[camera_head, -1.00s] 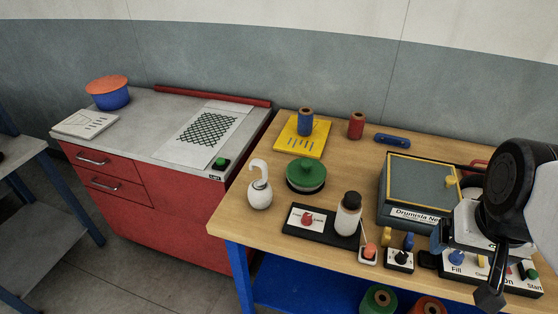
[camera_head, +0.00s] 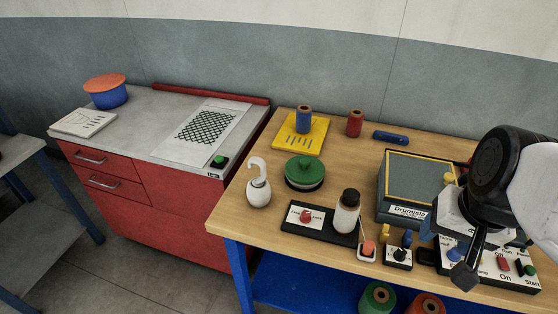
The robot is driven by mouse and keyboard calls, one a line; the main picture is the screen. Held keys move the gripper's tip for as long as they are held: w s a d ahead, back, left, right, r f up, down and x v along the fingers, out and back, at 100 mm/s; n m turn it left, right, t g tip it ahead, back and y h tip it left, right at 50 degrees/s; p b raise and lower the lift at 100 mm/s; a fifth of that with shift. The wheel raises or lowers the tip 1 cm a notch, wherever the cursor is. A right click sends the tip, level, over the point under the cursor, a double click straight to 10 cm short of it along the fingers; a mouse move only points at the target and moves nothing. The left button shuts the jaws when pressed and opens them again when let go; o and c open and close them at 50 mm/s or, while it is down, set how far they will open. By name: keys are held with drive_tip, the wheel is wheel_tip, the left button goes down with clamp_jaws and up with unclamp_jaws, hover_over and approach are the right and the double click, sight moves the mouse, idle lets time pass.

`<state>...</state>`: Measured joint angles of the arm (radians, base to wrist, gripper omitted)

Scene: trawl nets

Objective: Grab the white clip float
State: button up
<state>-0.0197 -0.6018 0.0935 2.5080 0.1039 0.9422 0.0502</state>
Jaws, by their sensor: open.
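The white clip float (camera_head: 258,190) stands upright near the left edge of the wooden bench (camera_head: 232,217). It has a round white body and a hooked white clip on top. My gripper (camera_head: 466,275) is at the right side of the view, over the control panel, with its dark finger pointing down. It is open and empty, well to the right of the float and apart from it. Part of the gripper is hidden behind my own arm.
A green round lid (camera_head: 305,171) sits right of the float. A black tray (camera_head: 318,224) and a dark-capped bottle (camera_head: 347,212) stand between float and gripper. A grey box (camera_head: 415,180) lies behind my arm. A red cabinet (camera_head: 185,210) is left of the bench.

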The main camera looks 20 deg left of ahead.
drive_tip(key=w+a+f+m+g+y, duration=0.15)
drive_tip(key=w+a+m+y, duration=0.35)
drive_tip(key=a, duration=0.6)
drive_tip(key=w+a+f+m+g+y, duration=0.1)
drive_tip(key=w+a+f+m+y, duration=0.15)
drive_tip(key=w+a, duration=0.55)
drive_tip(key=m+t+y, duration=0.2)
drive_tip(key=m+y, duration=0.3)
drive_tip(key=m, duration=0.4)
approach(258, 160)
drive_tip(key=shift+n, duration=0.25)
drive_tip(key=x, duration=0.4)
drive_tip(key=shift+a+f, duration=0.1)
drive_tip(key=shift+a, duration=0.1)
drive_tip(key=shift+x, duration=1.25)
drive_tip(key=shift+x, duration=2.55)
drive_tip(key=shift+s, duration=0.15)
clamp_jaws()
